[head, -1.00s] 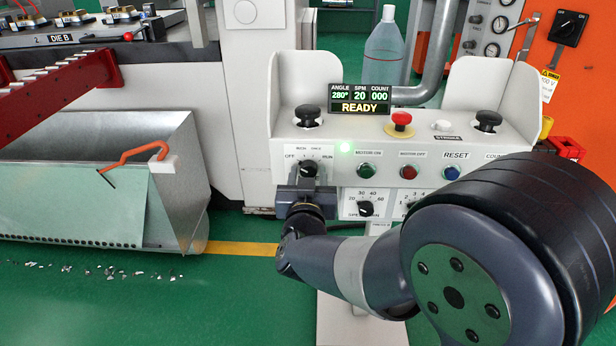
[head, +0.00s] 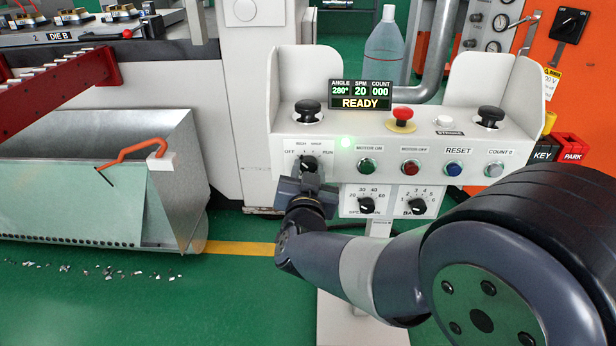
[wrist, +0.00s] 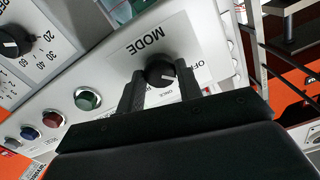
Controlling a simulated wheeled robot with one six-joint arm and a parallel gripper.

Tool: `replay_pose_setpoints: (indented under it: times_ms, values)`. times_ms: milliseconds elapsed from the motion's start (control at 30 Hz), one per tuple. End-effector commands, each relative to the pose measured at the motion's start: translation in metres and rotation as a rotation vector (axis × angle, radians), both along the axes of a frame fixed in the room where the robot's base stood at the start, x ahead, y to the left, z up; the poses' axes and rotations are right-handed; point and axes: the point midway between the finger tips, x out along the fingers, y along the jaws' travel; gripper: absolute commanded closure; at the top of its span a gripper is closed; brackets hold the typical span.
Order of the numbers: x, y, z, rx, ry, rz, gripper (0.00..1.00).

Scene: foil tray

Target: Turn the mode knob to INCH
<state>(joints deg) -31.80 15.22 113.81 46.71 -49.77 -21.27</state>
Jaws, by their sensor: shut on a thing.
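The mode knob (head: 309,163) is a small black dial at the left of the white control panel (head: 440,150). In the head view, small labels lie around it, with OFF at its left and RUN at its right. In the wrist view the knob (wrist: 160,71) shows a white pointer mark, beside the upside-down word MODE. My gripper (wrist: 160,86) is shut on the knob, one dark finger on either side. In the head view my gripper (head: 308,182) reaches the knob from below. The print near the fingers is partly hidden, and I cannot tell which setting the pointer marks.
A display (head: 360,96) reads READY. A red stop button (head: 402,114), two black palm buttons and several coloured push buttons share the panel. Two more dials (head: 366,205) sit just below. A metal bin (head: 175,190) stands at left.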

Motion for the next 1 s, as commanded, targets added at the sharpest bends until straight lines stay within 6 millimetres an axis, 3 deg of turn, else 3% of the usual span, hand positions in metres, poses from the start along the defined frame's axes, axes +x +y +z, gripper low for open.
replay_pose_setpoints:
  times_ms: [500, 1000]
  values:
    - [-0.0001, 0.0001, -0.0017, 0.369, -0.014, 0.001, 0.89]
    - [-0.0001, -0.0002, -0.0007, 0.47, -0.015, -0.001, 0.89]
